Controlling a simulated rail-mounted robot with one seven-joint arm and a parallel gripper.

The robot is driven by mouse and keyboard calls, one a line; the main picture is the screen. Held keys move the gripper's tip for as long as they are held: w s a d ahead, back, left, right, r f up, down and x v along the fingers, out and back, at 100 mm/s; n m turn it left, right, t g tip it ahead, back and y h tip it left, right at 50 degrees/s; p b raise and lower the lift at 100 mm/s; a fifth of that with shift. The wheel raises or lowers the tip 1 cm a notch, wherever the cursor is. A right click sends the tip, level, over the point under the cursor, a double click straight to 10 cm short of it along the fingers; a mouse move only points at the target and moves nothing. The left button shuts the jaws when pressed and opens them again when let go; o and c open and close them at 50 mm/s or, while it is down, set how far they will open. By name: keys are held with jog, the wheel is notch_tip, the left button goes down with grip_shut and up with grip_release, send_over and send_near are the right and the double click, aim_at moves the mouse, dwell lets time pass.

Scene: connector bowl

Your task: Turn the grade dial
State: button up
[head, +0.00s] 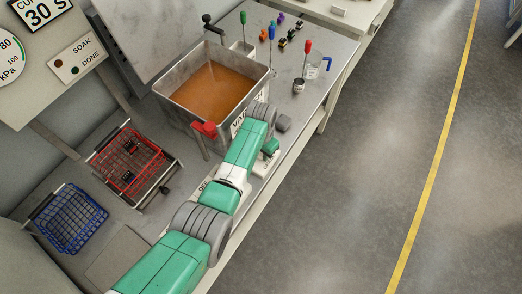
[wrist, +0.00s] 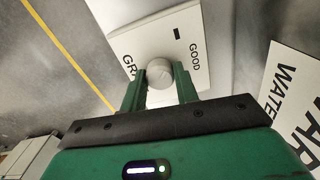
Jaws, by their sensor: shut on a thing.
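The grade dial (wrist: 160,71) is a round, pale grey knob on a white panel (wrist: 128,22) in the wrist view. The panel bears the word "GOOD" on the right, a black mark above the knob, and a partly covered word starting "GR" on the left. My gripper (wrist: 157,80) is shut on the dial, with one green finger on each side of it. In the head view my gripper (head: 269,148) is low at the bench's front edge, in front of the vat, and my arm hides the dial.
A grey vat (head: 187,121) of orange-brown liquid stands behind my gripper, with a red-handled valve (head: 204,129) at its front. A red basket (head: 128,160) and a blue basket (head: 71,219) sit to the left. Several coloured-handled tools stand at the back right. A "WATER" sign (wrist: 288,85) lies to the right.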

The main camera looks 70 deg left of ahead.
jog(key=m, duration=0.5)
jog(key=shift+m+p, duration=0.3)
jog(key=m, duration=1)
jog(key=shift+m, duration=2.6)
jog(key=o, duration=1)
notch_tip(320, 180, up, 8)
jog(key=p, duration=0.2)
jog(key=shift+p, duration=0.3)
